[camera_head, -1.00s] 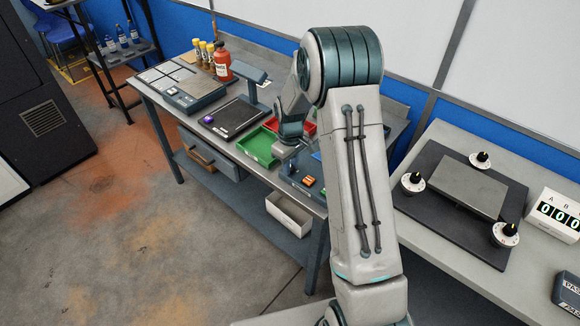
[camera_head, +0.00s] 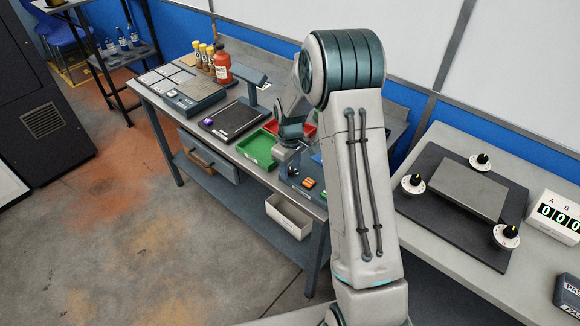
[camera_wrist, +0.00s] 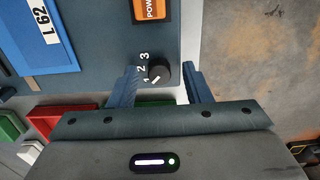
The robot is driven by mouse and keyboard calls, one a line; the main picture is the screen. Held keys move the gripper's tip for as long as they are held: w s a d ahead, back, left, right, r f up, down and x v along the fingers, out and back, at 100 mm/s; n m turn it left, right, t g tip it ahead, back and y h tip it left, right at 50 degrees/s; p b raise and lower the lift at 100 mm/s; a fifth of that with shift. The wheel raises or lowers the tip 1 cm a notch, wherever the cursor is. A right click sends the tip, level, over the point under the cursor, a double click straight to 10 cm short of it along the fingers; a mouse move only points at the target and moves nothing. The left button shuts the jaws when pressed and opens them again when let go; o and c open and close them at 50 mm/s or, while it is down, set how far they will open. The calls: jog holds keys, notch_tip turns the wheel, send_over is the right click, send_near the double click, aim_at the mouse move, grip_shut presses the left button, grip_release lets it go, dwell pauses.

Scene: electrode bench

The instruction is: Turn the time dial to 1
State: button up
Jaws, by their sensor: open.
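The time dial (camera_wrist: 159,72) is a small black round knob on a dark blue-grey panel in the wrist view. White numbers 1, 2 and 3 stand along its left side, with 1 lowest and 3 highest. A pale mark on the knob points to the lower left, towards the 1 side; its exact setting is too small to tell. My gripper (camera_wrist: 162,74) is open, with one blue finger on each side of the dial. Gaps show between the fingers and the knob. In the head view my forearm and wrist partly cover the panel.
An orange power switch (camera_wrist: 150,8) and a blue L 62 display frame (camera_wrist: 45,35) sit on the panel. Green (camera_head: 259,150) and red (camera_head: 303,129) trays stand close to my wrist. A right-hand bench holds a dark plate with three other knobs (camera_head: 506,237).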

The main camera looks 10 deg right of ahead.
aim_at(290, 170)
notch_tip(290, 170, up, 14)
jog(key=b, duration=0.1)
jog(key=shift+f, duration=0.15)
dwell(0.5)
